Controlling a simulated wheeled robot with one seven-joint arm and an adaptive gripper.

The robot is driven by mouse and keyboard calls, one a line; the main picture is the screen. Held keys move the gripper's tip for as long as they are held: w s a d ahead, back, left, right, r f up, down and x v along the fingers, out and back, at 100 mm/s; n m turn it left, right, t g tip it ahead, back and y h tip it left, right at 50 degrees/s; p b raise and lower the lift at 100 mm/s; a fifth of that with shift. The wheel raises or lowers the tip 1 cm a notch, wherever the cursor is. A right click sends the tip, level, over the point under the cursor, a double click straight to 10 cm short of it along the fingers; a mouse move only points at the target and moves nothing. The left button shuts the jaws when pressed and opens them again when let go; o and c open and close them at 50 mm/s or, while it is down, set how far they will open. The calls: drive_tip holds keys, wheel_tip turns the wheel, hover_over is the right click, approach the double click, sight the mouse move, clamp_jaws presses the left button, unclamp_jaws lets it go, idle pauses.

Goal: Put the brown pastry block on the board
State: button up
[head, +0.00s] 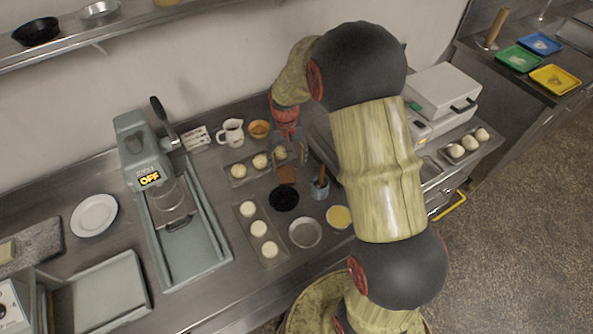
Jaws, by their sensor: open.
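A small brown square piece (287,175), which looks like the pastry block, lies on the steel counter just behind a black round disc (285,197). A grey speckled slab (36,243), which may be the board, lies at the far left with a pale block at its left edge. My gripper (291,136) is open and points down over the back of the counter. It is behind the brown piece in the picture, near the right end of a tray of dough balls. Its fingertips are small and partly unclear, and I see nothing held between them.
Trays of dough balls (239,181) and pale rounds (238,212) stand near the brown piece. A white jug (231,133), an orange bowl (259,129), a grey cup (320,190) and a metal bowl (305,232) crowd around. A press machine (143,150) stands left of them.

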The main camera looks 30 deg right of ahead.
sight(287, 176)
drive_tip(key=shift+w+d+r, duration=0.1)
drive_tip(key=shift+w+d, duration=0.15)
drive_tip(key=shift+w, duration=0.05)
drive_tip(key=shift+a+f, duration=0.15)
drive_tip(key=shift+f, duration=0.8)
drive_tip(key=shift+w+f+b, duration=0.1)
drive_tip(key=shift+f+b, duration=0.2)
drive_tip(key=shift+f, duration=0.3)
drive_tip(key=f, duration=0.2)
drive_tip(key=f+b, duration=0.1)
drive_tip(key=f, duration=0.1)
drive_tip(key=shift+w+a+f, duration=0.15)
drive_tip(key=shift+w+f, duration=0.05)
drive_tip(key=shift+f, duration=0.15)
drive_tip(key=shift+c, duration=0.4)
drive_tip(key=c, duration=1.3)
drive_tip(key=shift+r, duration=0.1)
